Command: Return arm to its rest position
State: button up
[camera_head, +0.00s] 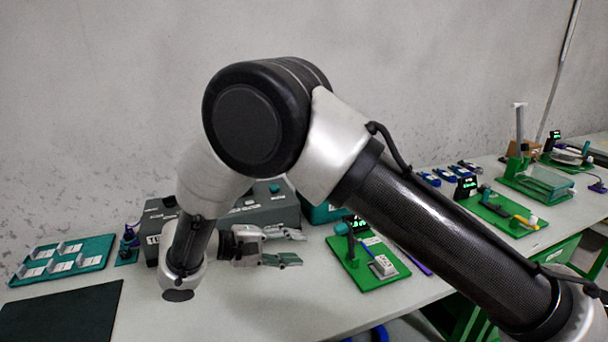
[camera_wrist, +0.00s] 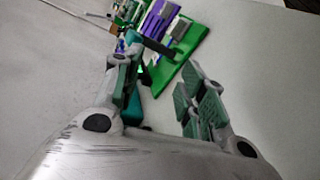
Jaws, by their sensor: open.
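My gripper (camera_head: 292,246) is at the end of my arm in the head view, above the light table and left of a green board. Its fingers point right, are apart, and hold nothing. In the wrist view my gripper (camera_wrist: 165,85) shows two green-padded fingers spread with a gap between them. My arm is bent, with its elbow high in the middle of the head view, and it hides part of the table. No blue cable can be made out for certain.
A green board (camera_head: 373,280) with a small display lies right of my gripper. Dark grey boxes (camera_head: 262,214) stand behind it. A teal tray (camera_head: 65,262) and a dark mat (camera_head: 60,314) lie at left. More green boards (camera_head: 503,222) stand at right. The table's front middle is clear.

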jog(key=s+d+n+g+y, duration=0.2)
jog(key=s+d+n+g, duration=0.15)
jog(key=d, duration=0.35)
jog(key=s+d+r+m+t+y, duration=0.1)
jog(key=s+d+r+m+y, duration=0.2)
jog(key=d+r, duration=0.4)
jog(key=s+d+r+m+y, duration=0.4)
jog(key=d+r, duration=0.3)
jog(key=d, duration=0.8)
jog(key=s+d+r+m+t+y, duration=0.1)
jog(key=s+d+r+m+y, duration=0.3)
jog(key=d, duration=0.8)
notch_tip(320, 180, up, 3)
jog(key=shift+s+f+t, duration=0.1)
jog(key=shift+s+t, duration=0.25)
jog(key=shift+s, duration=0.1)
